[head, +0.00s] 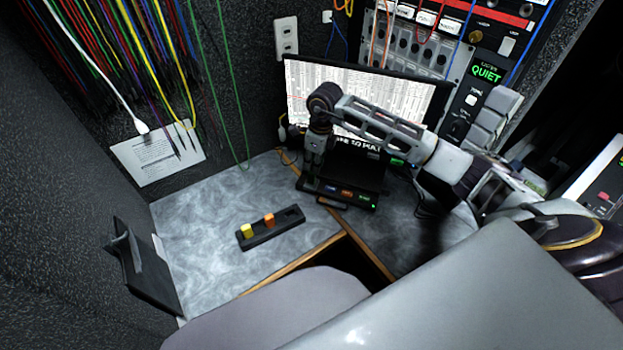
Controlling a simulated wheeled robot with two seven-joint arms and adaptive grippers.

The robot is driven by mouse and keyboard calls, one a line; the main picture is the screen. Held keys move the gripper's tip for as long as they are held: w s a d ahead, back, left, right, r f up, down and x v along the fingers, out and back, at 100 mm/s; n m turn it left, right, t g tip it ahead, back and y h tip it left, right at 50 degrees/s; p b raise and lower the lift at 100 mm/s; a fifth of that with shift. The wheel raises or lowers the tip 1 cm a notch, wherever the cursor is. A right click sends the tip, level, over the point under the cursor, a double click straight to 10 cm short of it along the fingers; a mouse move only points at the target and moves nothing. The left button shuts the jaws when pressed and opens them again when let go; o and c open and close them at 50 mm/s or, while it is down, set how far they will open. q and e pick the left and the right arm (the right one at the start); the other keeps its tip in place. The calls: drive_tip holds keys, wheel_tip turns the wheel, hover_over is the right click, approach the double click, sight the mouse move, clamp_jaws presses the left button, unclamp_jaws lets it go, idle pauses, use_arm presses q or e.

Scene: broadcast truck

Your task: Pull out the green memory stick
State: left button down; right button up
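My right arm reaches in from the right, and my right gripper (313,172) points down at the left end of a black box (338,194) in front of the monitor. Its fingers are small and dark against the box, so I cannot tell whether they are open or shut. The box's front has small blue, orange and green labels and a green light. A small green piece (398,162) shows behind the box's right side; I cannot tell whether it is the memory stick. A black holder (290,216) on the desk carries a yellow stick (247,230) and an orange stick (269,220).
The monitor (300,84) stands behind my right gripper. Patch panels with cables (415,55) rise at the back right. A black bracket-like object (148,268) stands at the left desk edge. The grey desk (195,225) is clear around the holder. A dark gap opens at the front.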

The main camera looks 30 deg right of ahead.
sight(311, 183)
drive_tip(key=shift+w+a+f, duration=0.1)
drive_tip(key=shift+f, duration=0.95)
drive_tip(key=shift+f, duration=0.1)
drive_tip(key=shift+w+a+f, duration=0.1)
drive_tip(key=shift+w+f, duration=0.05)
drive_tip(key=shift+f, duration=1.1)
drive_tip(key=shift+w+a+f, duration=0.1)
drive_tip(key=shift+w+f, duration=0.05)
drive_tip(key=shift+f, duration=1.1)
drive_tip(key=shift+c, duration=0.4)
drive_tip(key=c, duration=0.3)
